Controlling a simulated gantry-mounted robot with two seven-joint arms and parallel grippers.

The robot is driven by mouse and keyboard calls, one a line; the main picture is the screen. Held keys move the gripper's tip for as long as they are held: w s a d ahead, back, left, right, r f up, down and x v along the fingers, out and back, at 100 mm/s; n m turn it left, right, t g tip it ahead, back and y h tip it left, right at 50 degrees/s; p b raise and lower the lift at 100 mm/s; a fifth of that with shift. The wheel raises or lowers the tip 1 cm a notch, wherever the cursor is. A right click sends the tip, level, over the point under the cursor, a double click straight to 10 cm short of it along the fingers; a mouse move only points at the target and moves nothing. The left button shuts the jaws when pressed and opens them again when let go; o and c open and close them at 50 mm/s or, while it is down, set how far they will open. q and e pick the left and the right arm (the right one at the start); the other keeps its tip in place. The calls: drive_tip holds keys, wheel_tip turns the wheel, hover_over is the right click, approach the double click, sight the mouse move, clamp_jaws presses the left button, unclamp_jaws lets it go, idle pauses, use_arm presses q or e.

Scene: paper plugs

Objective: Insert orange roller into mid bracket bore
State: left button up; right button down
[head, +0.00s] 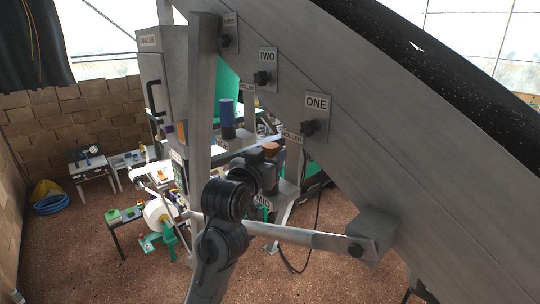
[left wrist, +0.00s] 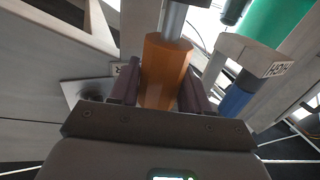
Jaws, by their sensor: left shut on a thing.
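The orange roller (left wrist: 164,68) stands between the two dark fingers of my left gripper (left wrist: 160,92) in the left wrist view. A grey metal shaft sticks out of its far end. In the head view only the roller's orange end (head: 271,148) shows above my left gripper (head: 264,165), which is shut on it. A MID label (head: 263,203) shows just below the gripper. The mid bracket's bore is hidden behind my gripper and arm, so I cannot tell whether the shaft touches it. My right gripper is not in view.
A blue roller (head: 227,115) stands at the neighbouring bracket, labelled HIGH (left wrist: 275,69) in the left wrist view. The sloping grey conveyor frame (head: 400,160) with ONE and TWO plates runs close to the right. A grey post (head: 200,100) stands left of the gripper.

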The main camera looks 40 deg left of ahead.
use_arm(q)
drive_tip(key=shift+f+b, duration=0.35)
drive_tip(key=shift+f, duration=0.25)
drive_tip(key=shift+f+b, duration=0.35)
drive_tip(key=shift+f, duration=0.3)
drive_tip(key=o, duration=1.2)
drive_tip(key=b+v, duration=0.3)
drive_tip(key=v, duration=0.8)
drive_tip(key=shift+r, duration=0.1)
